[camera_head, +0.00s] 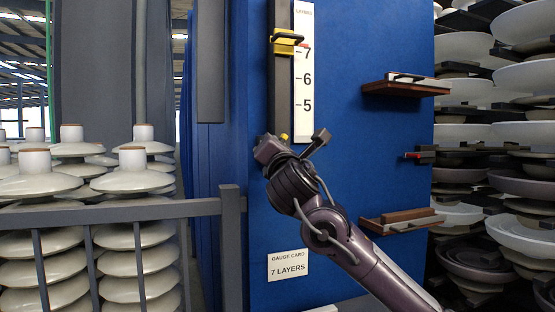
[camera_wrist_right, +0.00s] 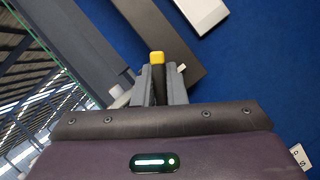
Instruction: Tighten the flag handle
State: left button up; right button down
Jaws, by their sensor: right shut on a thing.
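The flag handle, a dark lever with a yellow end (camera_wrist_right: 157,57), sits between the fingers of my right gripper (camera_wrist_right: 157,82) in the wrist view. In the head view its yellow end (camera_head: 284,137) shows small at the lower end of the dark vertical rail (camera_head: 281,95). My right gripper (camera_head: 278,143) is shut on it there, and my wrist hides most of the handle. A yellow slider (camera_head: 285,42) with a black grip sits higher on the rail, beside the 7 mark of the white layer scale (camera_head: 303,85). My left gripper is not in view.
A blue panel (camera_head: 350,160) carries the rail, brown ledges (camera_head: 405,89) on its right and a gauge card reading 7 LAYERS (camera_head: 288,266). A grey railing (camera_head: 120,210) and insulator stacks (camera_head: 140,180) stand left. More stacked discs (camera_head: 490,140) stand right.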

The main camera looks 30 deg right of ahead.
jog(key=shift+f+m+g+h+b, duration=0.25)
jog(key=shift+m+g+h+b, duration=0.2)
jog(key=shift+m, duration=0.75)
jog(key=m+g, duration=0.1)
jog(key=m, duration=0.2)
jog(key=shift+h+b, duration=0.25)
jog(key=shift+b, duration=0.05)
jog(key=m+g, duration=0.1)
jog(key=m, duration=0.2)
jog(key=shift+d+g, duration=0.1)
jog(key=shift+g, duration=0.15)
jog(key=shift+f+m+g, duration=0.2)
jog(key=shift+m+g, duration=0.4)
jog(key=shift+m, duration=1.3)
jog(key=shift+y, duration=0.4)
jog(key=c, duration=1.5)
grip_release()
